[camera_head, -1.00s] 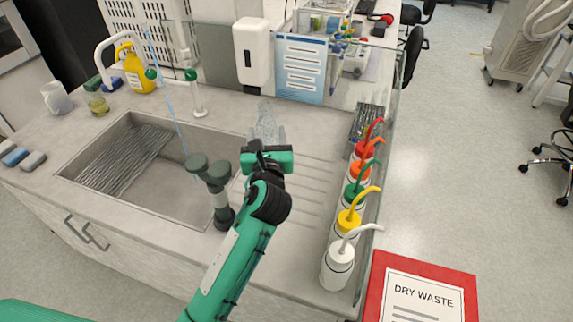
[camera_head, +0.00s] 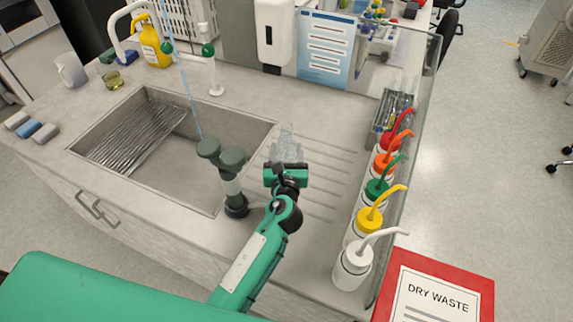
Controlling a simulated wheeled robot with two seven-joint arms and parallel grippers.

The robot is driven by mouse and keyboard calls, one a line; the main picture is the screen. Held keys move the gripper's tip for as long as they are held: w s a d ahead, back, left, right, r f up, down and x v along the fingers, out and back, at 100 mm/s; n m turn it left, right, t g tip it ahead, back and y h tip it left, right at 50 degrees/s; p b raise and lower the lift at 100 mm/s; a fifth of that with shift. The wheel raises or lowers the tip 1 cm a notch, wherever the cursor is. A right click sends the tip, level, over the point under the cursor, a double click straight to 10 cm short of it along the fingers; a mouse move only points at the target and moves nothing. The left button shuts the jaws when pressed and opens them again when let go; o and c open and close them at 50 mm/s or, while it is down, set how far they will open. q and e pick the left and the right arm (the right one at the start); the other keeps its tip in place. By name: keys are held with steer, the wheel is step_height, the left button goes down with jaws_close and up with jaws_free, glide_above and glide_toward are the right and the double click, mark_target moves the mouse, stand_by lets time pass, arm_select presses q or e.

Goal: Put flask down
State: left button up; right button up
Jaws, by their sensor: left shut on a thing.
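A clear glass flask (camera_head: 287,140) shows just beyond my left gripper (camera_head: 287,160), over the ribbed drainboard (camera_head: 325,192) to the right of the sink. My left gripper is shut on the flask. The wrist hides the flask's lower part and the fingers, so I cannot tell whether its base touches the drainboard. The flask looks roughly upright. My right gripper is not in view.
Several wash bottles (camera_head: 352,265) line the right edge. Drainboard around the flask is clear. A soap dispenser (camera_head: 275,32) hangs behind.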

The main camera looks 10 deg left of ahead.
arm_select(q)
steer(key=shift+f, duration=0.35)
step_height(320, 180, down, 4)
steer(key=shift+r+b, duration=0.2)
steer(key=shift+b, duration=0.3)
steer(key=shift+f, duration=0.25)
steer(key=shift+f, duration=0.1)
steer(key=o, duration=1)
steer(key=shift+o, duration=0.2)
